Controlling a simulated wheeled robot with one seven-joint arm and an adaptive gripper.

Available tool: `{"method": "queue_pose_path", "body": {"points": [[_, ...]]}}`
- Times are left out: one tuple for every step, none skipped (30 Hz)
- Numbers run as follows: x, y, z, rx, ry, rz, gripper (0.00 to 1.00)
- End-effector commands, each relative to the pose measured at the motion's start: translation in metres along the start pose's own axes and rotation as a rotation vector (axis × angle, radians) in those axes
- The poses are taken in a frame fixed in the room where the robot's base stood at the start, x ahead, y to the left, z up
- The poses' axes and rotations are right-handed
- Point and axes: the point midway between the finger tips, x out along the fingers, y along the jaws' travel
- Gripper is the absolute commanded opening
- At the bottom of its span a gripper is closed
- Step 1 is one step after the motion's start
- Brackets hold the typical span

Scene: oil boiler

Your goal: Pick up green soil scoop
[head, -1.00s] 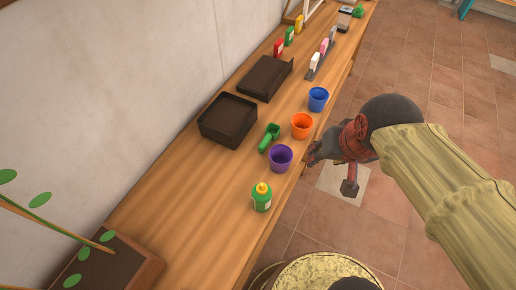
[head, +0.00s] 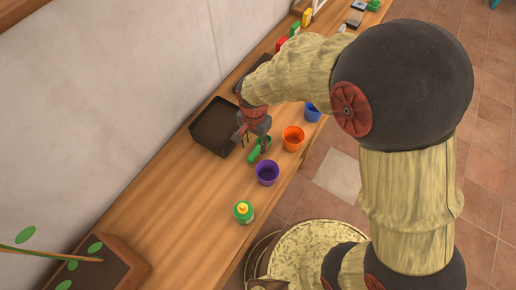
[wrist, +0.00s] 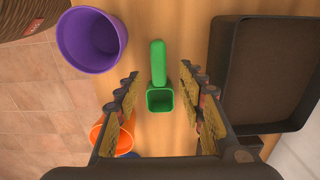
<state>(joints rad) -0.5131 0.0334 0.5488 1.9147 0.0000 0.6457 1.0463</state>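The green soil scoop (head: 259,149) lies on the wooden table between the black tray and the purple pot. In the wrist view the scoop (wrist: 158,77) has its handle pointing up the picture and its square cup lower, near the level of the fingertips. My gripper (head: 254,146) is above the scoop, pointing down, and hides part of it in the head view. In the wrist view my gripper (wrist: 160,80) is open, with one finger on each side of the scoop and a gap on both sides. Nothing is held.
A purple pot (head: 267,173), an orange pot (head: 293,138) and a blue pot (head: 312,112) stand along the table's right edge. A black tray (head: 199,132) is left of the scoop. A green bottle with a yellow cap (head: 243,212) stands nearer.

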Motion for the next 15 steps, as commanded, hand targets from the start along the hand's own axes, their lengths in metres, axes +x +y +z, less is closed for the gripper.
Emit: {"method": "queue_pose_path", "body": {"points": [[0.008, 0.001, 0.0, 0.0, -0.001, 0.002, 0.39], [0.01, 0.001, 0.0, 0.0, -0.001, 0.002, 0.39], [0.013, 0.001, 0.0, 0.0, 0.0, 0.001, 0.39], [0.015, 0.001, 0.0, 0.0, 0.0, 0.0, 0.39], [0.016, 0.001, 0.0, 0.0, 0.0, 0.0, 0.39], [0.019, 0.001, 0.0, 0.0, 0.0, 0.0, 0.39], [0.022, 0.001, 0.0, -0.001, -0.001, 0.001, 0.39], [0.026, 0.002, 0.0, -0.001, -0.001, 0.002, 0.39], [0.031, 0.002, 0.0, -0.001, -0.001, 0.002, 0.39], [0.036, 0.002, 0.0, -0.001, -0.001, 0.002, 0.39], [0.041, 0.002, 0.0, -0.001, -0.001, 0.002, 0.39], [0.047, 0.003, 0.0, -0.001, -0.001, 0.002, 0.39], [0.051, 0.003, 0.0, -0.001, -0.001, 0.002, 0.39], [0.055, 0.003, 0.0, -0.001, -0.001, 0.001, 0.39], [0.059, 0.003, 0.0, -0.001, -0.001, 0.001, 0.39]]}}
